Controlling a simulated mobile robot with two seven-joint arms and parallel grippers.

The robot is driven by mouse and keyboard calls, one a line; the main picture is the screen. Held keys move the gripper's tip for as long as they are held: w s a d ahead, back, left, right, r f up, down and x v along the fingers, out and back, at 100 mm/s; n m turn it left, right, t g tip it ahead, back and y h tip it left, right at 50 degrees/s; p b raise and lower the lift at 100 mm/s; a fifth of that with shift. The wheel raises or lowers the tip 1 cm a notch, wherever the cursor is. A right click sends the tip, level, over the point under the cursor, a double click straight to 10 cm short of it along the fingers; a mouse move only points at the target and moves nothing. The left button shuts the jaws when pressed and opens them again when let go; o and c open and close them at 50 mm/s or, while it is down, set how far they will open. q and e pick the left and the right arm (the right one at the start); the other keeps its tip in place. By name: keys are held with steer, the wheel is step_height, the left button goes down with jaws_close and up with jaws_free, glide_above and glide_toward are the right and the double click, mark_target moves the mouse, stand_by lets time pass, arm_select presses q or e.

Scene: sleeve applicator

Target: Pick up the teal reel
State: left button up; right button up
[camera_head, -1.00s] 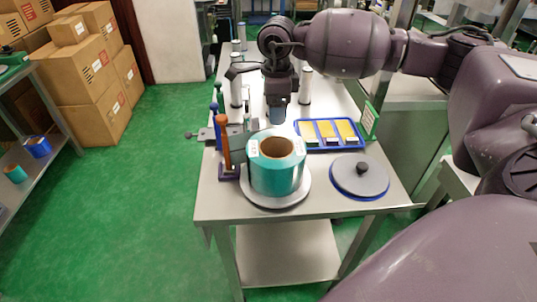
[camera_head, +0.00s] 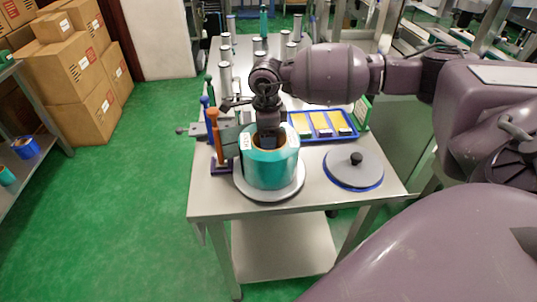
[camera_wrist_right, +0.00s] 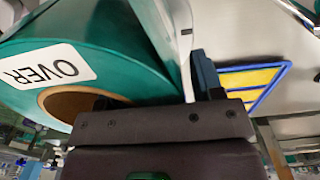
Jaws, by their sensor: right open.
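The teal reel (camera_head: 270,170) stands upright on a round grey plate (camera_head: 243,188) near the table's front edge. It has a brown core and a white label on top; the label reads "OVER" in the right wrist view, where the reel (camera_wrist_right: 115,45) fills the upper left. My right gripper (camera_head: 268,139) is open and points down at the reel's top, over the core and far rim. In the right wrist view, one dark finger shows beside the reel's outer side. The other finger is hidden, so I cannot tell how deep it sits. My left gripper is out of view.
An orange-handled post (camera_head: 213,130) and a blue-knobbed lever (camera_head: 204,102) stand close left of the reel. A round grey lid-like disc (camera_head: 345,168) lies to the right. A blue tray (camera_head: 317,138) with yellow pads is behind it. Several grey cylinders stand farther back.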

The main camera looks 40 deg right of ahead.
steer(key=shift+r, duration=0.1)
jaws_close()
stand_by(0.3)
steer(key=shift+w+r, duration=0.1)
